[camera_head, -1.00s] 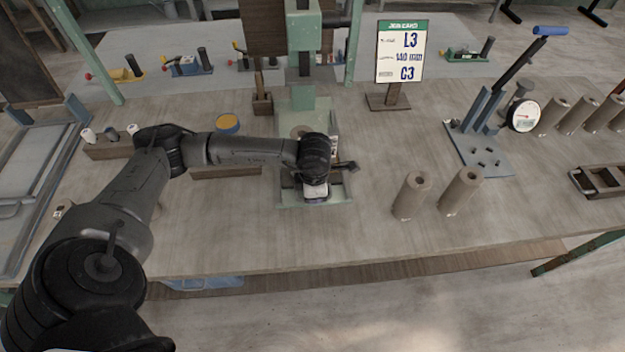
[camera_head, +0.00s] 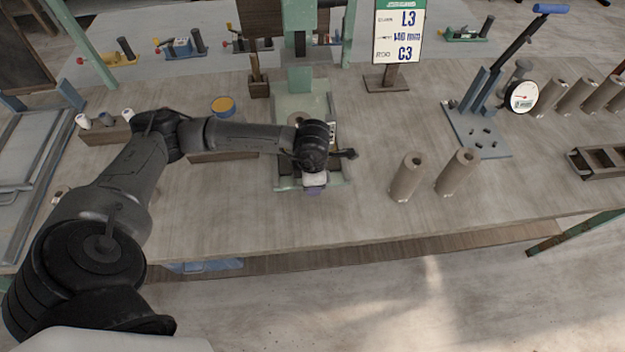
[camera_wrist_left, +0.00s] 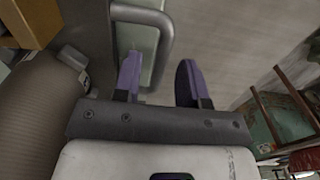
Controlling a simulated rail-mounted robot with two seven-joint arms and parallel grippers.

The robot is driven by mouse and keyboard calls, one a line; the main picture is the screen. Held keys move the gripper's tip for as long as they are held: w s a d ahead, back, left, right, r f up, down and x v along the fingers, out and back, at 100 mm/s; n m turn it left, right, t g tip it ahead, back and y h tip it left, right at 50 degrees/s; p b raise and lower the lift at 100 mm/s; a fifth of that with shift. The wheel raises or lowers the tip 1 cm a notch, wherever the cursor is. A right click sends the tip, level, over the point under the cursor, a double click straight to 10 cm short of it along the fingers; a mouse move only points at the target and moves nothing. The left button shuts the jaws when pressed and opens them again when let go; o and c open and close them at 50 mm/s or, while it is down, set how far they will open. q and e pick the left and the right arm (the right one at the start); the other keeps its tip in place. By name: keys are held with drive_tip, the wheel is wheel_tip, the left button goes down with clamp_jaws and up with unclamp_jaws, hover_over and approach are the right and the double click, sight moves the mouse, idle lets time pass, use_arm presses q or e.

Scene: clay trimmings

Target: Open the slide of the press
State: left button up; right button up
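The green press (camera_head: 300,77) stands at the back middle of the bench, with its pale green base (camera_head: 283,182) partly hidden by my left arm. My left gripper (camera_head: 315,188) points down over the front of that base. In the left wrist view the purple fingers of the gripper (camera_wrist_left: 158,82) are apart. A pale green plate (camera_wrist_left: 142,45) lies beside the bar. The slide's position is unclear. My right gripper is not in view.
Two brown clay tubes (camera_head: 407,177) stand right of the press. A blue lever device (camera_head: 480,130) and a dial gauge (camera_head: 521,96) are farther right. A sign (camera_head: 398,35) stands behind. A yellow-topped tin (camera_head: 223,105) is left. The front bench edge is clear.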

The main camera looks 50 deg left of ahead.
use_arm(q)
drive_tip(key=shift+r, duration=0.5)
wheel_tip(320, 180, up, 13)
drive_tip(key=p, duration=0.2)
idle(0.6)
